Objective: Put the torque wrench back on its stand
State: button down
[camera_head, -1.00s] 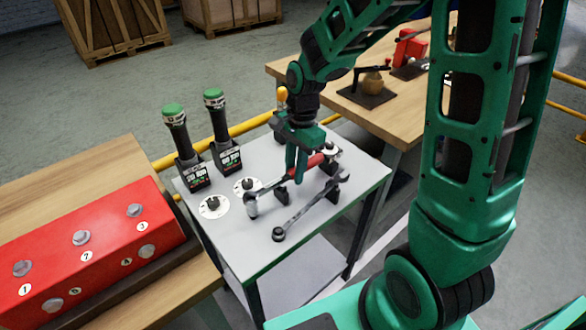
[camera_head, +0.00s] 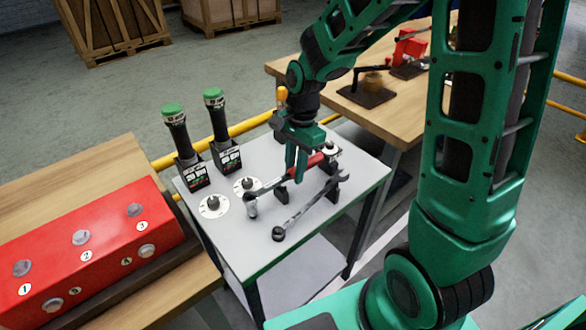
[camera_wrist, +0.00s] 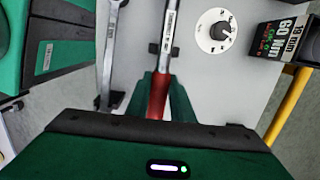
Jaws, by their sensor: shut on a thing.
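The torque wrench (camera_head: 270,187) has a metal shaft and a red handle, and lies across the grey-topped cart with its head toward the front left. My gripper (camera_head: 297,174) points down and is shut on the red handle. In the wrist view the red handle (camera_wrist: 157,97) sits between my green fingers (camera_wrist: 160,92), with the shaft running away from me. A black stand support (camera_head: 281,196) is under the shaft in the head view. I cannot tell whether the wrench touches it. My gripper hides part of the handle.
A combination spanner (camera_head: 308,208) lies close alongside on the front side. A red numbered block (camera_head: 90,250) is on the left bench. A wooden table (camera_head: 410,115) is behind right.

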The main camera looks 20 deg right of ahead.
jog(key=shift+f, duration=0.9)
jog(key=c, duration=1.5)
grip_release()
jog(key=shift+o, duration=0.2)
jog(key=r, duration=0.7)
jog(key=d+r, duration=0.1)
jog(key=r, duration=0.2)
jog(key=shift+w+d+r, duration=0.1)
jog(key=shift+w+r, duration=0.15)
jog(key=shift+r, duration=0.05)
jog(key=s+d+r+n, duration=0.1)
jog(key=s+d+n, duration=0.3)
jog(key=s+d, duration=0.4)
jog(key=s+d+r+n+h, duration=0.1)
jog(key=s+d+n, duration=0.3)
jog(key=s+d, duration=0.5)
jog(key=s, duration=0.6)
jog(key=shift+s+r, duration=0.15)
jog(key=shift+s, duration=0.2)
